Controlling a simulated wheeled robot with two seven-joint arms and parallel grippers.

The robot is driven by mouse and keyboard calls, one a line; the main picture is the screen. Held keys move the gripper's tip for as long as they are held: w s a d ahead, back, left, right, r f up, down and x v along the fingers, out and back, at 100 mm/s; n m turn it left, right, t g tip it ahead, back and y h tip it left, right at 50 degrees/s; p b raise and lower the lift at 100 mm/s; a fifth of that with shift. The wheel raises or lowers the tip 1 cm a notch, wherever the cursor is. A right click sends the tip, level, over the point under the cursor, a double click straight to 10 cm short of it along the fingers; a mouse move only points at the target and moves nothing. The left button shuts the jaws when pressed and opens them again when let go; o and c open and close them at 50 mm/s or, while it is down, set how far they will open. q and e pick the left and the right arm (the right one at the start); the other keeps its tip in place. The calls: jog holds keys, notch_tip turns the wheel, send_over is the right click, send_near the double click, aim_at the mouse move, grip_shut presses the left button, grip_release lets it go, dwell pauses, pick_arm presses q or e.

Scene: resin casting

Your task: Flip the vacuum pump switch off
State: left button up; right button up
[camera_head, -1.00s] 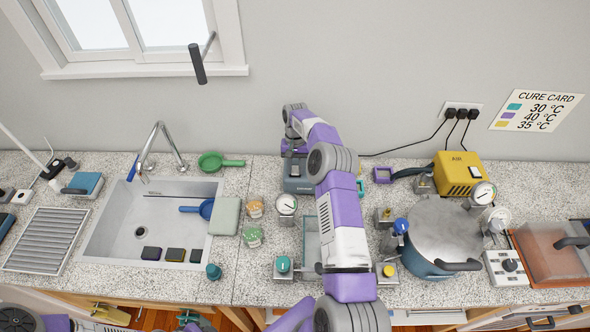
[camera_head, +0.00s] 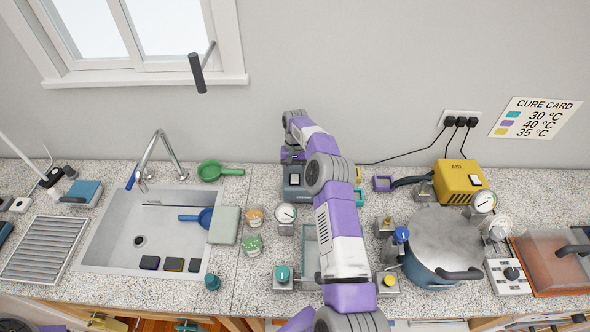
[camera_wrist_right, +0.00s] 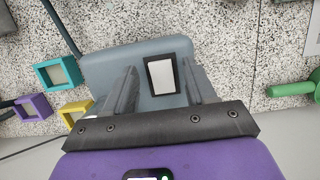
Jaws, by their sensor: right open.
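The blue-grey pump box (camera_head: 296,190) stands on the counter behind the middle, partly hidden by my right arm. In the right wrist view its casing (camera_wrist_right: 105,62) fills the middle, with a pale rocker switch (camera_wrist_right: 162,76) in a black frame on it. I cannot tell which way the rocker is tipped. My right gripper (camera_head: 291,153) is over the box. In the right wrist view its open fingers (camera_wrist_right: 158,72) lie on either side of the switch, with nothing between them but the switch beyond. I cannot tell whether they touch the casing. My left gripper is not in view.
A yellow box marked AIR (camera_head: 460,181) with its own switch stands at the right, behind the metal pot (camera_head: 443,240). Small coloured frames (camera_wrist_right: 58,74) lie beside the pump. A green scoop (camera_head: 210,171) and the sink (camera_head: 105,240) are to the left.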

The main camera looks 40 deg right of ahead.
aim_at(295, 177)
jog(key=v, duration=0.5)
jog(key=shift+w, duration=0.1)
jog(key=shift+p+v, duration=0.8)
jog(key=shift+v, duration=0.3)
